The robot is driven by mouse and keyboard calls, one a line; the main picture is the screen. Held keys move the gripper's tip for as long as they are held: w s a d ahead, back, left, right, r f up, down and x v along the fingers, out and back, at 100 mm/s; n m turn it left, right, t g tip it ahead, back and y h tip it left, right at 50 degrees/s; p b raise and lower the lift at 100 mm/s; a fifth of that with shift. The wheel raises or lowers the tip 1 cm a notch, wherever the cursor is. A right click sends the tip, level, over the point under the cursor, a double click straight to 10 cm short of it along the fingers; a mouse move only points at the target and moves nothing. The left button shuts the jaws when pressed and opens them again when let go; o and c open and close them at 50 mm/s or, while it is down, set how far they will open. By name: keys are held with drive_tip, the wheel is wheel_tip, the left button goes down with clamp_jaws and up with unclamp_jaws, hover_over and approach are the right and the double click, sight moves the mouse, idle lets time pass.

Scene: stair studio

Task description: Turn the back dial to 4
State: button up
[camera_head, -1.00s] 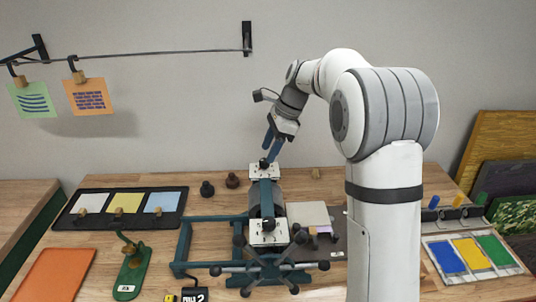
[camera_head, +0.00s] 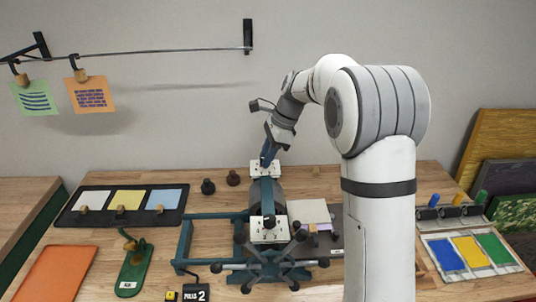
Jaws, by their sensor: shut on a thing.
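The back dial's white plate (camera_head: 258,170) sits on the far end of the teal press (camera_head: 268,192). My gripper (camera_head: 267,160) reaches down over it from behind and is shut on its dark knob, which is largely hidden by the fingers. The numbers on the plate are too small to read, so I cannot tell the setting. The front dial's white plate (camera_head: 281,232) with its dark knob sits at the near end of the press, apart from my gripper.
A spoked wheel (camera_head: 262,268) stands at the front of the press. Two dark knobs (camera_head: 208,187) stand left of the back dial. A black tray of cards (camera_head: 72,222) lies at left, a green stand (camera_head: 131,270) nearer. A paint tray (camera_head: 431,257) lies at right.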

drive_tip(key=shift+c, duration=1)
drive_tip(key=shift+r+n+g+p, duration=0.25)
drive_tip(key=shift+n+p, duration=0.25)
drive_tip(key=shift+p, duration=0.3)
drive_tip(key=shift+w+f+n+g+p, duration=0.1)
drive_tip(key=shift+n+g+p, duration=0.25)
drive_tip(key=shift+n+p, duration=0.45)
drive_tip(key=shift+f+n, duration=0.15)
drive_tip(key=shift+n, duration=0.15)
drive_tip(key=o, duration=1)
